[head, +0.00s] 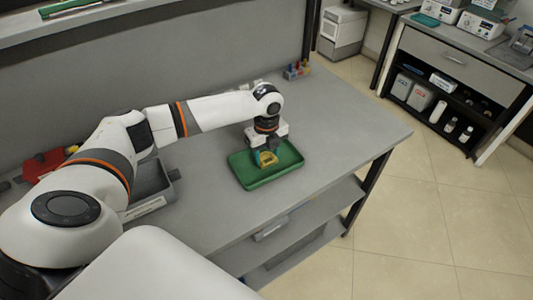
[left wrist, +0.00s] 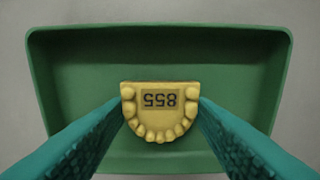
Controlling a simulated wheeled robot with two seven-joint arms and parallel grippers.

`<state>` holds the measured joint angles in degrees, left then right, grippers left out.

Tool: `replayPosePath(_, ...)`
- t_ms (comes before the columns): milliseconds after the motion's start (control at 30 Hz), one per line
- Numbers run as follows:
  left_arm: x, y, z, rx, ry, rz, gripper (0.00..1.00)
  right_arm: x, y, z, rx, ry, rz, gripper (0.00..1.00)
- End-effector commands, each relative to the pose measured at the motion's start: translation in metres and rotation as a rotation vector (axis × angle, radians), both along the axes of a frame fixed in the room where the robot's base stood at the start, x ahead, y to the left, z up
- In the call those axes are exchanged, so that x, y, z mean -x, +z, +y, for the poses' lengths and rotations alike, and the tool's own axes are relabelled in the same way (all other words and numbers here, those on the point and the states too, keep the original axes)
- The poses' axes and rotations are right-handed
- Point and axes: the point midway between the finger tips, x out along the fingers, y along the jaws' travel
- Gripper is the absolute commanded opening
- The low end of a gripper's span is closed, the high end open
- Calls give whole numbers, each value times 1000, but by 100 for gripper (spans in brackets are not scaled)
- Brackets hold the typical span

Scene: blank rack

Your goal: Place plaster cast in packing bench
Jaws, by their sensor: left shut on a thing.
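The plaster cast (left wrist: 160,112) is a yellow dental model with teeth around its edge and dark digits on its flat face. My left gripper (left wrist: 160,116) is shut on it, with one teal finger at each side. In the head view the cast (head: 268,159) shows small below my left gripper (head: 266,156), over the green tray (head: 258,180). The tray also shows behind the cast in the left wrist view (left wrist: 80,130). I cannot tell whether the cast touches the tray floor. My right gripper is not in view.
The tray stands on a grey bench (head: 345,130) with free top to its right. A grey bin (head: 150,185) and a red object (head: 50,165) are at the left. A small rack with coloured items (head: 297,70) stands at the back. A cabinet (head: 455,70) stands across the floor.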

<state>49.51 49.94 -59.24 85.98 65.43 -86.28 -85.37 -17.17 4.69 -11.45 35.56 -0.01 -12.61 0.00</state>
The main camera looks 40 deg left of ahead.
Motion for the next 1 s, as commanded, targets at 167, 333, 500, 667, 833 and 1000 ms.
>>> replayPosePath(167,0,-11,0,0,0,-2,27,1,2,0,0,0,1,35)
replayPosePath(333,0,-10,0,0,0,-2,27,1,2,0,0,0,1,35)
replayPosePath(500,0,-13,0,0,0,-2,55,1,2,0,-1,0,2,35)
replayPosePath(667,0,-13,0,0,0,-2,72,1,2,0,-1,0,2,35)
replayPosePath(833,0,-13,0,0,0,-2,72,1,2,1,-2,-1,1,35)
replayPosePath(1000,-1,-5,0,0,0,-4,72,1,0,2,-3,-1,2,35)
